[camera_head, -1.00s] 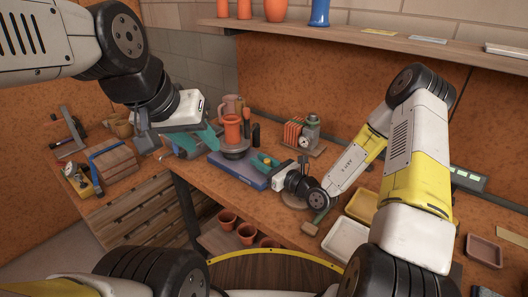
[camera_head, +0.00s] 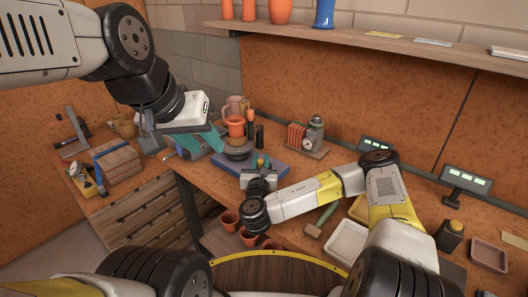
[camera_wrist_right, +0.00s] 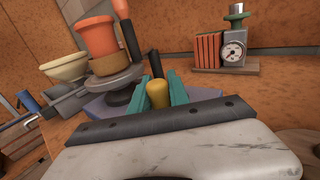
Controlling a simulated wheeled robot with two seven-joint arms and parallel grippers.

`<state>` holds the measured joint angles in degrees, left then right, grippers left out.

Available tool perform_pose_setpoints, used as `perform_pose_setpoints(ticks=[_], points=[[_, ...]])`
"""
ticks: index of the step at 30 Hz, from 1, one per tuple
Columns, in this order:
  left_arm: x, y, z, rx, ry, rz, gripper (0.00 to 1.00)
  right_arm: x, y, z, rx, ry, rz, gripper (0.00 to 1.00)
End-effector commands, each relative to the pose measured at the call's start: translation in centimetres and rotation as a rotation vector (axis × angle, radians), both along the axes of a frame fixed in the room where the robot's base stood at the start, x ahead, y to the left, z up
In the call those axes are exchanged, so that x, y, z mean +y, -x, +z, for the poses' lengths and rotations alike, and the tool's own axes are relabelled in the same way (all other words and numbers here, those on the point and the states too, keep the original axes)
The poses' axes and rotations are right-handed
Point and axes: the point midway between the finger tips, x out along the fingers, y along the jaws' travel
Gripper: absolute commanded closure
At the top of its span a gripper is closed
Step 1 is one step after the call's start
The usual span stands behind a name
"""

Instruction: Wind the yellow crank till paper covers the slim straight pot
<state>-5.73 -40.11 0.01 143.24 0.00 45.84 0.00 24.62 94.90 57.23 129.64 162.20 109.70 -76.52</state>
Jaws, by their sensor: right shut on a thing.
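The orange pot (camera_head: 236,127) stands upright on a grey turntable (camera_head: 237,154) on a blue base (camera_head: 275,167). A brown band (camera_wrist_right: 117,62) surrounds its lower part in the wrist view, with the orange upper part (camera_wrist_right: 97,37) bare; I cannot tell for certain that the band is paper. My right gripper (camera_wrist_right: 157,92) is shut on the yellow crank knob (camera_wrist_right: 157,97), its teal fingers on either side. It also shows at the front of the base in the head view (camera_head: 258,165). My left gripper (camera_head: 207,140) hangs left of the pot; its finger gap is unclear.
A dark tool with an orange handle (camera_wrist_right: 130,32) stands beside the pot. A gauge stand (camera_head: 308,143) with red slabs is behind. A mallet (camera_head: 318,224) and trays (camera_head: 346,241) lie to the right. Boards (camera_head: 118,162) are stacked at left. More pots stand on the wall shelf (camera_head: 370,37).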

Motion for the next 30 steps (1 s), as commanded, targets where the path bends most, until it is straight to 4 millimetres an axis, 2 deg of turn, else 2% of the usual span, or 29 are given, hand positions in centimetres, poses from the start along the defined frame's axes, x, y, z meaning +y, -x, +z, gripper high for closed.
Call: perform_pose_setpoints(ticks=[9,26,27,29,30], points=[[0.00,0.00,0.00,0.000,0.000,0.000,0.64,-0.07,-0.38,0.10,-0.004,-0.002,-0.116,1.00],[0.00,0.00,0.00,0.000,0.000,0.000,0.64,-0.13,-0.49,0.26,-0.009,0.000,-0.139,1.00],[0.00,0.00,0.00,0.000,0.000,0.000,0.64,-0.13,-0.49,0.25,-0.009,0.000,-0.139,0.71],[0.00,0.00,0.00,0.000,0.000,0.000,0.64,-0.11,-0.47,0.22,-0.008,0.000,-0.138,0.59],[0.00,0.00,0.00,0.000,0.000,0.000,0.64,-0.09,-0.45,0.20,-0.007,0.000,-0.137,0.57]])
